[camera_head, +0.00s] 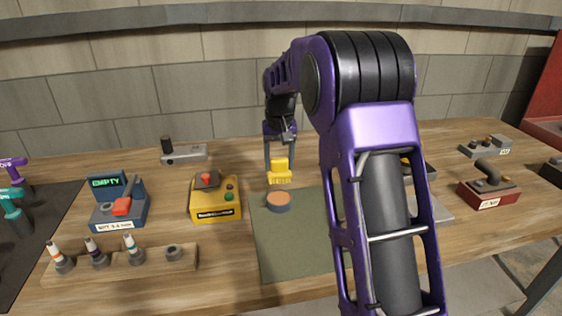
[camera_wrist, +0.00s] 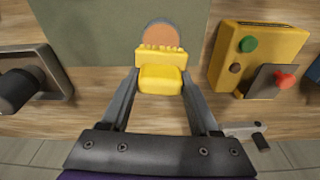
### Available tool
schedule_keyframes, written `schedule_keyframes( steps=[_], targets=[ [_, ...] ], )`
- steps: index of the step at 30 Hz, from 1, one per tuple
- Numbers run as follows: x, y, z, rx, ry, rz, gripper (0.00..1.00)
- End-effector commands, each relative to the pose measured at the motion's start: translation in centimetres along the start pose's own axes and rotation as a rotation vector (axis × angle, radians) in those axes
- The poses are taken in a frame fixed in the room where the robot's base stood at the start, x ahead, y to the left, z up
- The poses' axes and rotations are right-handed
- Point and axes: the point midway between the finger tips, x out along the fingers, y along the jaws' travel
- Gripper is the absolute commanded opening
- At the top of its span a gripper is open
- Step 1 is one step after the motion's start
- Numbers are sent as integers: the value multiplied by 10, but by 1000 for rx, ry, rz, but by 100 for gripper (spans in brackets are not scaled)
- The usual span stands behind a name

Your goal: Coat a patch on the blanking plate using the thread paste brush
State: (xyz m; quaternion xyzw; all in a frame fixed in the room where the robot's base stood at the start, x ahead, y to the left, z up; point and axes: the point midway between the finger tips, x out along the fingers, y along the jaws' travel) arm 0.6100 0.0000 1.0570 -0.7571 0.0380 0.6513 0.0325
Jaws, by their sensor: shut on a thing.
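My gripper (camera_head: 280,158) is shut on a yellow block-shaped tool with a toothed edge, which looks like the thread paste brush (camera_head: 279,176). The wrist view shows the brush (camera_wrist: 161,79) between my two fingers (camera_wrist: 160,74), its toothed edge away from my palm. A round dish with a brown top and blue-grey side (camera_head: 278,201) stands just in front of the brush; it also shows in the wrist view (camera_wrist: 164,33). I cannot tell whether they touch. A flat grey plate (camera_head: 440,210) at the right, partly hidden by my arm, may be the blanking plate.
The dish is on a grey-green mat (camera_head: 290,245). A yellow button box (camera_head: 214,203) stands left of it. Farther left are a blue device marked EMPTY (camera_head: 118,208) and a wooden rack (camera_head: 140,264). A red block with a pipe (camera_head: 488,190) stands right. My arm hides part of the bench.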

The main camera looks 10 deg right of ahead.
Motion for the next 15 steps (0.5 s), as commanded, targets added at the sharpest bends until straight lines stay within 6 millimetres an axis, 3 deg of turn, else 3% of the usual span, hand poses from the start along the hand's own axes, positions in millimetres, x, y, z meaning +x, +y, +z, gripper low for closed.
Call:
schedule_keyframes(
  steps=[15],
  targets=[
    [50, 0, 8, 0, 0, 0, 18]
  ],
)
